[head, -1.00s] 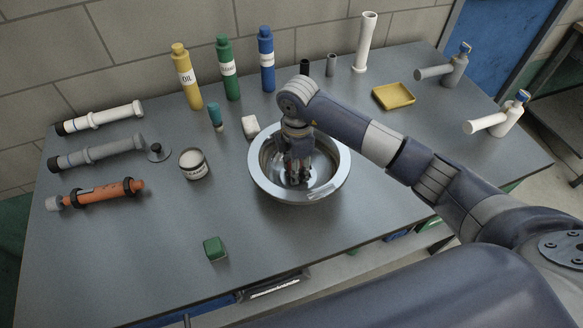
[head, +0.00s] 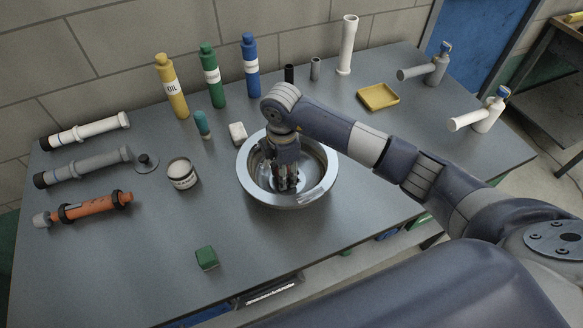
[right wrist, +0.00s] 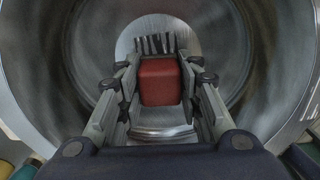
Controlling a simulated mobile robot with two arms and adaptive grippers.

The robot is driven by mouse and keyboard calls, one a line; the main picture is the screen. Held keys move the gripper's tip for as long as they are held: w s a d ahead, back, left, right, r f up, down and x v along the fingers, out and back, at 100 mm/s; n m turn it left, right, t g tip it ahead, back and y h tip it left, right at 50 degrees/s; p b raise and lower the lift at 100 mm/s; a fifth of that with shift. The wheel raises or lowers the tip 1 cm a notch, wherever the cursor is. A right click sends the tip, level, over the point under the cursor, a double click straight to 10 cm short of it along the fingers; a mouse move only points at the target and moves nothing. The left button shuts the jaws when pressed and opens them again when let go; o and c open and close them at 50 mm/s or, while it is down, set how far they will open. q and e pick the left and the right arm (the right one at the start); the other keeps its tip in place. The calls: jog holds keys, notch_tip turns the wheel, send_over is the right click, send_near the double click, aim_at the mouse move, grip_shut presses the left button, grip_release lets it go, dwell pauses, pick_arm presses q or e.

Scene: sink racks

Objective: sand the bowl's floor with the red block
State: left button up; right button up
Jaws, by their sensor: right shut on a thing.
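The metal bowl (head: 325,190) stands on the grey table, and its shiny inner wall (right wrist: 255,70) fills the right wrist view. My right gripper (head: 287,186) reaches down inside the bowl. In the right wrist view its fingers (right wrist: 160,88) are shut on the red block (right wrist: 160,82), one on each side. The block is low in the bowl, close to the floor; I cannot tell whether it touches. In the head view the block is mostly hidden by the gripper. My left gripper is not in view.
A green block (head: 206,257) lies in front of the bowl, and a white block (head: 238,133) behind it. A white tin (head: 182,174) stands left. Yellow (head: 171,87), green (head: 210,76) and blue (head: 251,66) bottles stand behind. A yellow tray (head: 378,97) is at right.

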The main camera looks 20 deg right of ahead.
jog(key=shift+a, duration=0.65)
jog(key=shift+r+p, duration=2.5)
jog(key=shift+r, duration=0.55)
jog(key=shift+r, duration=0.1)
jog(key=shift+r+p, duration=1.25)
jog(key=shift+r, duration=0.2)
jog(key=shift+s, duration=0.1)
jog(key=shift+f, duration=0.1)
jog(key=shift+d, duration=0.1)
